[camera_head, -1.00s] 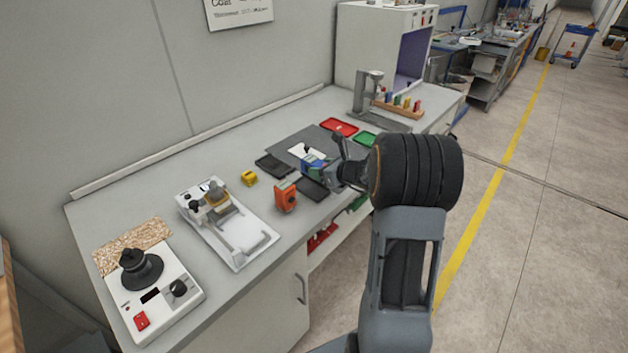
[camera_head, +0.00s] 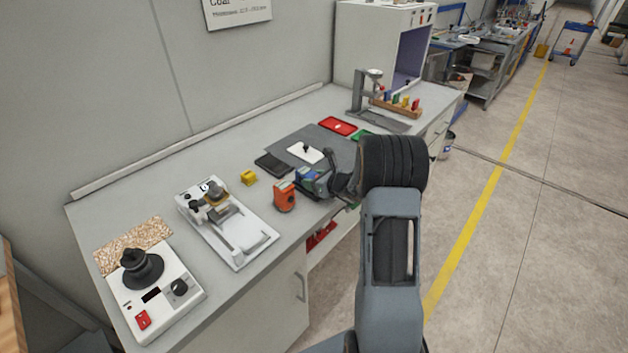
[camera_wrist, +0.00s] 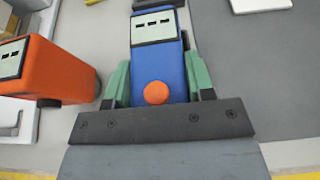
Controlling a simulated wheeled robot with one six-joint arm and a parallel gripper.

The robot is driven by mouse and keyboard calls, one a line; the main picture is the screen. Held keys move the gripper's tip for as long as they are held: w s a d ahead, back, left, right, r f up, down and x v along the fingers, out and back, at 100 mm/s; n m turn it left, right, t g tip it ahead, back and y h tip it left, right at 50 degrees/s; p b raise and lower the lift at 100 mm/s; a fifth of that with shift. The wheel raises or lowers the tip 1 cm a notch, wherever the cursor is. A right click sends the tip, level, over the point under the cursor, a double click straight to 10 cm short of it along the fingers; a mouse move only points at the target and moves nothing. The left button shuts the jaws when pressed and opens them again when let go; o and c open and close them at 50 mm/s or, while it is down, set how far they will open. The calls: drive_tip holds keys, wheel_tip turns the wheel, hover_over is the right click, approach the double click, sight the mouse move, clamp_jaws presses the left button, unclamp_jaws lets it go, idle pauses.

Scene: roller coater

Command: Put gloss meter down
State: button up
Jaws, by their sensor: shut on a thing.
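The gloss meter is most likely the blue block (camera_wrist: 158,68) with a pale display panel and an orange round button. My gripper (camera_wrist: 160,82) is shut on it, with a green finger against each side. In the head view the blue meter (camera_head: 306,175) is over the near black pad, just right of the orange meter (camera_head: 284,196). My gripper (camera_head: 325,182) partly hides it there. I cannot tell whether its underside touches the pad.
The orange meter stands close on the left in the wrist view (camera_wrist: 40,72). A black pad (camera_head: 273,165), a white panel (camera_head: 305,153) on a grey mat (camera_head: 338,146), a yellow block (camera_head: 248,178) and a white coater (camera_head: 228,225) share the bench.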

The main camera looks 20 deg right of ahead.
drive_tip(key=shift+f, duration=0.15)
drive_tip(key=o, duration=1.1)
